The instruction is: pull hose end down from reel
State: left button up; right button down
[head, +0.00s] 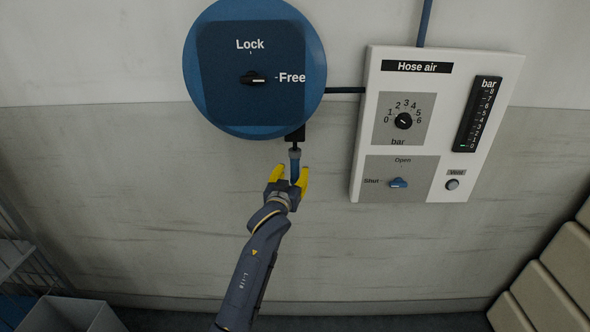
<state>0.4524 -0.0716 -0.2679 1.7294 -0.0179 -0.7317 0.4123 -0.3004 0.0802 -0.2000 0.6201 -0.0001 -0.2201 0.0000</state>
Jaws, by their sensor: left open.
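The blue hose reel (222,110) is on the wall at the upper middle, with a knob (253,79) pointing toward "Free". The hose end (294,160), a short blue piece with a grey top, hangs below a black outlet at the reel's lower right edge. My left gripper (290,174) has yellow fingertips and is open. Its fingers are on either side of the hose end, one to the left and one to the right. I cannot tell whether either finger touches it. My right gripper is not in view.
A white "Hose air" panel (363,150) with a dial, a gauge, a blue valve handle (398,183) and a vent button is to the right. A grey bin (85,318) and a rack stand at lower left. Beige rolls or blocks (555,290) are stacked at lower right. The wall below the reel is clear.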

aim_at(294, 171)
pick_arm(q)
jog(key=shift+w+d, duration=0.2)
jog(key=shift+w, duration=1.35)
jog(key=shift+o, duration=0.2)
grip_shut()
